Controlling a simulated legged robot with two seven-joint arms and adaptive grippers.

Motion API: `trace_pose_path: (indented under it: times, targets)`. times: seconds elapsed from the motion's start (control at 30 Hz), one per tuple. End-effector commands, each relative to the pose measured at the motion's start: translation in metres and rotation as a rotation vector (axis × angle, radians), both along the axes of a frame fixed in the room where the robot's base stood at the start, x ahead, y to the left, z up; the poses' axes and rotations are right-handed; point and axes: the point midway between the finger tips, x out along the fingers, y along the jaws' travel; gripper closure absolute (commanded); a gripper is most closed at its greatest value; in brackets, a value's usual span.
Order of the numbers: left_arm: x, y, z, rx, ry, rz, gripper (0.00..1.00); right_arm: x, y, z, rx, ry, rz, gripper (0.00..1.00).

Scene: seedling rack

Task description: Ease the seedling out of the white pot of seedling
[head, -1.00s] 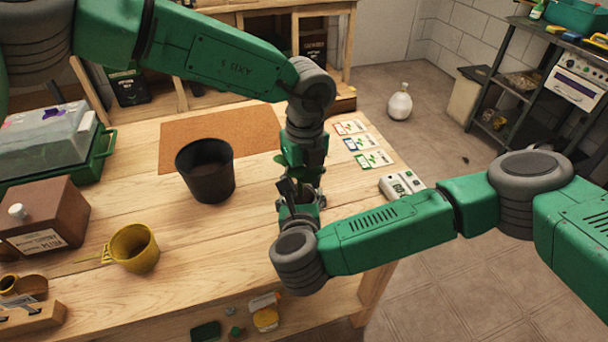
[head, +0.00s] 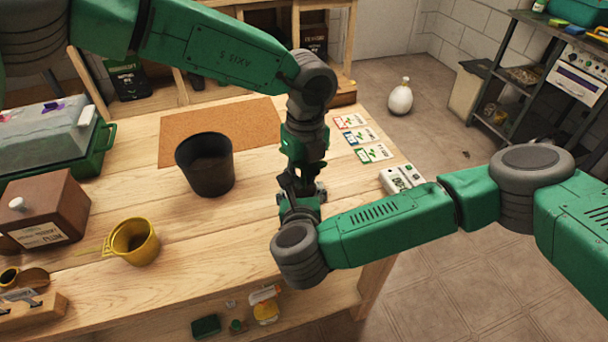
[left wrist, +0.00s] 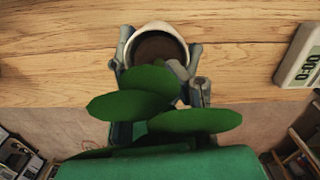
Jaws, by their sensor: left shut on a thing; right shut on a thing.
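The white pot (left wrist: 134,38) shows in the left wrist view, with dark soil (left wrist: 160,47) inside. Grey fingers of my right gripper (left wrist: 160,58) stand on both sides of it, shut on the pot. The seedling's broad green leaves (left wrist: 135,103) lie nearer the camera and cover part of the view below the pot. My left gripper (head: 303,175) points down just above my right gripper (head: 299,192) in the head view and is shut on the seedling. The stem, the roots and the left fingertips' contact are hidden.
A yellow cup (head: 133,242) is further left. Seed cards (head: 364,137) and a white digital device (head: 402,182) are to the right. The wooden tabletop (head: 235,215) between is clear.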

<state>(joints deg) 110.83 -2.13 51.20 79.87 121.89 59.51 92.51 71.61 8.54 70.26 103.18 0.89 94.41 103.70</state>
Motion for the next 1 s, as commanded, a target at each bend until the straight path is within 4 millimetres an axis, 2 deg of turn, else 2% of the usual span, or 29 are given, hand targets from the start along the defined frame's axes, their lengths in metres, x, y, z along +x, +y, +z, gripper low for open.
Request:
trace_pose_path:
  times: [0.6,1.0]
  targets:
    - [0.000,0.000,0.021,-0.002,-0.001,-0.001,1.00,-0.001,0.000,-0.001,0.000,0.002,0.002,0.95]
    - [0.000,0.000,0.023,-0.001,0.000,0.000,1.00,0.000,0.000,-0.001,-0.001,0.002,0.001,0.95]
